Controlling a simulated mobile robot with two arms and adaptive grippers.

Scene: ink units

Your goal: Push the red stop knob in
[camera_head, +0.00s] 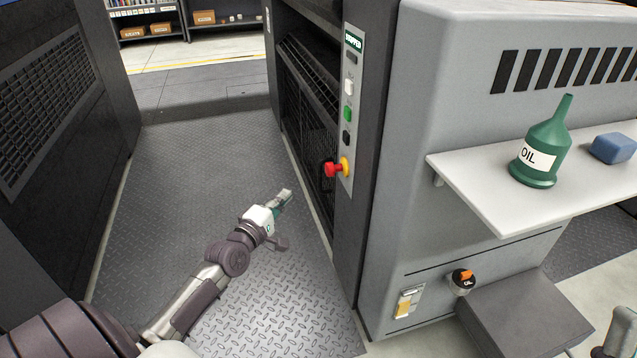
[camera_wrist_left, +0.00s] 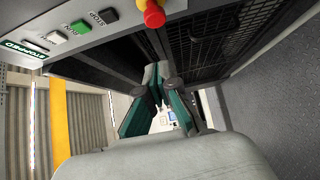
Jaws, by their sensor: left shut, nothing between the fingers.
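The red stop knob (camera_head: 330,169) sits on a yellow collar at the bottom of the narrow control panel (camera_head: 348,120) on the grey machine. It points left toward the aisle. My left gripper (camera_head: 286,195) is shut and empty. It is in the aisle, to the left of and lower than the knob in the head view, with a gap between them. Its fingertips (camera_wrist_left: 158,72) also show in the wrist view.
White, green and black buttons (camera_head: 348,113) line the panel above the knob. A shelf (camera_head: 470,185) holds a green oil can (camera_head: 540,150) and a blue block (camera_head: 613,148). The aisle floor (camera_head: 180,190) is clear.

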